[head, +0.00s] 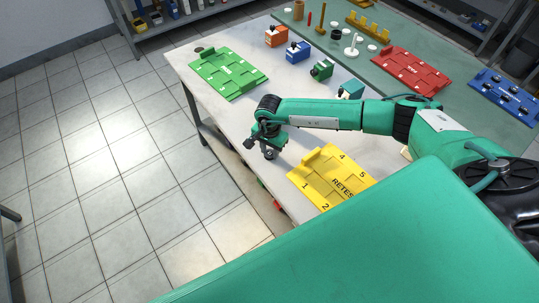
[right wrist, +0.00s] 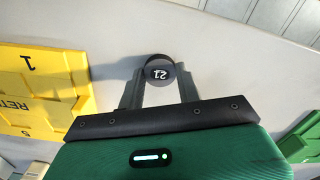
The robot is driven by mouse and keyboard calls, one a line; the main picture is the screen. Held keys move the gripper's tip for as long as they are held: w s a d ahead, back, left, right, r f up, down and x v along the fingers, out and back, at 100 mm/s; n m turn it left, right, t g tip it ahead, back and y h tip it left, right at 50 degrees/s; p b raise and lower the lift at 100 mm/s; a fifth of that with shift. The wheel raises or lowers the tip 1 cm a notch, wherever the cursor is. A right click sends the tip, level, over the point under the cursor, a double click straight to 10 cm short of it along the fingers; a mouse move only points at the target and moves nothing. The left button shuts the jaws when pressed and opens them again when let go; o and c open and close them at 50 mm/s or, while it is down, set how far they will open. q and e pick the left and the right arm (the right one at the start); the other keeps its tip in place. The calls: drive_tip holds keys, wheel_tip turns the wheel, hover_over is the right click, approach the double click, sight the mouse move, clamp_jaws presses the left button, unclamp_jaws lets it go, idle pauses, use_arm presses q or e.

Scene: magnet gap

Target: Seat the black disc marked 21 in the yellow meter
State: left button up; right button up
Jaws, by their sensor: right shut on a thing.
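My right gripper (head: 268,152) is over the front-left part of the white table, beside the yellow board. In the right wrist view its fingers (right wrist: 160,84) are shut on a black disc (right wrist: 159,73), whose face shows the white mark 21. In the head view the disc is too small to make out surely. I cannot pick out a yellow meter for certain; the small box-like devices on the table are orange (head: 276,36), blue (head: 298,52), green (head: 321,69) and teal (head: 350,90). My left gripper is not in view.
The yellow RETEST board (head: 313,178) lies close to my right gripper, with numbered places. A green board (head: 229,76) lies at the back left, and red (head: 411,72) and blue (head: 500,97) boards on the green mat. The table between the green and yellow boards is mostly clear.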

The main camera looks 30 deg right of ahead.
drive_tip(key=shift+r+p, duration=1.2)
drive_tip(key=shift+r, duration=1.25)
